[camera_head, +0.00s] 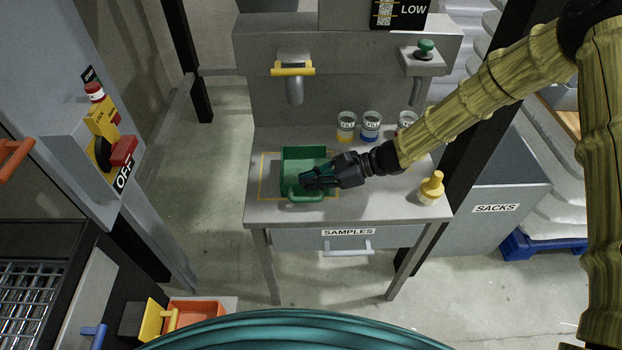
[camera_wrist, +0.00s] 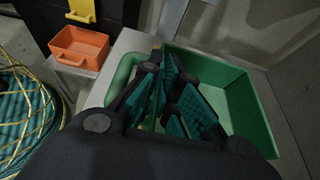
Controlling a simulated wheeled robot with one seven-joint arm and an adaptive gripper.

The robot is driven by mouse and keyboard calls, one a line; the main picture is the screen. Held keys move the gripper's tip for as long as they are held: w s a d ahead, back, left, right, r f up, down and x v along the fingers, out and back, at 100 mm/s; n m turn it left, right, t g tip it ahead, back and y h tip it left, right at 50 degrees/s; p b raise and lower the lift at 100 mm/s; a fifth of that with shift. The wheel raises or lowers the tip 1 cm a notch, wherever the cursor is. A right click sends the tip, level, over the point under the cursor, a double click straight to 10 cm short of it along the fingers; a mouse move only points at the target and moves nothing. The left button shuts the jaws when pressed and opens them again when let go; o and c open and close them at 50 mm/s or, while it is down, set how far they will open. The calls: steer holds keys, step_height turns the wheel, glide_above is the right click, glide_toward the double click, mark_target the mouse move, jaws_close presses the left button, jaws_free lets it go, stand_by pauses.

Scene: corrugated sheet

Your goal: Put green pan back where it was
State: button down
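The green pan (camera_head: 302,154) sits on the grey bench (camera_head: 390,208), within a yellow outline (camera_head: 262,172) marked on its top. It is open-topped and looks empty, with its looped handle (camera_head: 305,198) toward the bench's front edge. My gripper (camera_head: 312,180) is low over the pan's front part, reaching in from the right. In the wrist view, my gripper (camera_wrist: 172,92) has its teal-padded fingers apart, beside the pan's handle (camera_wrist: 122,76) and near wall. The pan's inside (camera_wrist: 225,85) shows to the right. The fingers hide part of the near wall, so contact is unclear.
Several small labelled cups (camera_head: 371,126) stand behind my gripper. A yellow bottle (camera_head: 431,187) stands at the bench's right front. A yellow-handled lever (camera_head: 293,70) and a green button (camera_head: 425,49) are above. An orange bin (camera_head: 195,312) is in front, lower left.

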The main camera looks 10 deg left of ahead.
steer(key=c, duration=1.6)
jaws_free()
steer(key=shift+c, duration=0.2)
steer(key=b+v, duration=0.1)
steer(key=v, duration=1.1)
steer(key=shift+b, duration=0.3)
steer(key=shift+s, duration=0.1)
